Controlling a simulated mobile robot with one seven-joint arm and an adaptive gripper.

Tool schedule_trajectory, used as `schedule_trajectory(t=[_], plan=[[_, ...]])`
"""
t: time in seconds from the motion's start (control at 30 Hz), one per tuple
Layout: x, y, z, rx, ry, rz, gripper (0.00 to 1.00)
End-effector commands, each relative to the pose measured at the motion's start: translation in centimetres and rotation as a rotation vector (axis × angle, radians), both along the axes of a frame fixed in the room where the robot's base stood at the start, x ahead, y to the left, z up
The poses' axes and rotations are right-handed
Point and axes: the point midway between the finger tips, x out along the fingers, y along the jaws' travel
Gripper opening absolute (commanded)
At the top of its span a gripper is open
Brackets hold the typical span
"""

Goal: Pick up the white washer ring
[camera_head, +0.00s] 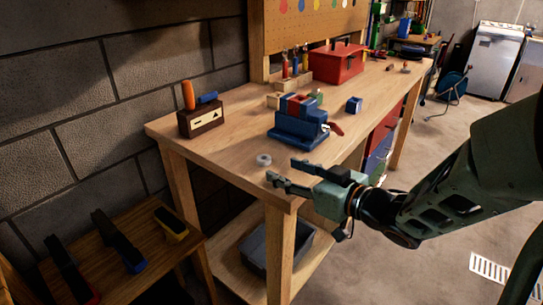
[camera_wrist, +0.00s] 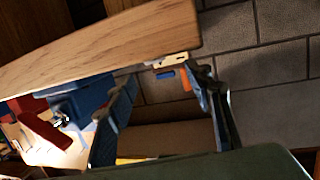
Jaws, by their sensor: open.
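The white washer ring (camera_head: 264,160) lies flat on the wooden workbench (camera_head: 235,150) near its front edge, left of the blue vise (camera_head: 298,127). My gripper (camera_head: 280,170) is open and empty, with its fingers pointing left over the bench's near corner. The ring is just beyond the fingertips in the head view, apart from them. In the wrist view my two fingers (camera_wrist: 164,80) stand wide apart with nothing between them. I cannot make out the ring in the wrist view.
The vise, with its red handle (camera_head: 336,129), stands close behind my gripper. A dark box with an orange handle (camera_head: 188,95) is at the bench's left end. A red toolbox (camera_head: 337,63) stands farther back. A lower wooden table (camera_head: 150,250) holds several tools.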

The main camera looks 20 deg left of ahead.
Motion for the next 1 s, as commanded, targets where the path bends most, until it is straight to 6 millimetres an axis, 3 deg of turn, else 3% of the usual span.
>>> schedule_trajectory(t=[0.6, 0.9, 1.0], plan=[[4.7, 5.5, -1.4, -0.001, 0.001, -0.002, 0.47], [5.0, 5.9, -1.3, 0.001, 0.001, -0.004, 0.47], [5.0, 5.8, -1.3, 0.001, 0.001, -0.004, 0.36]])
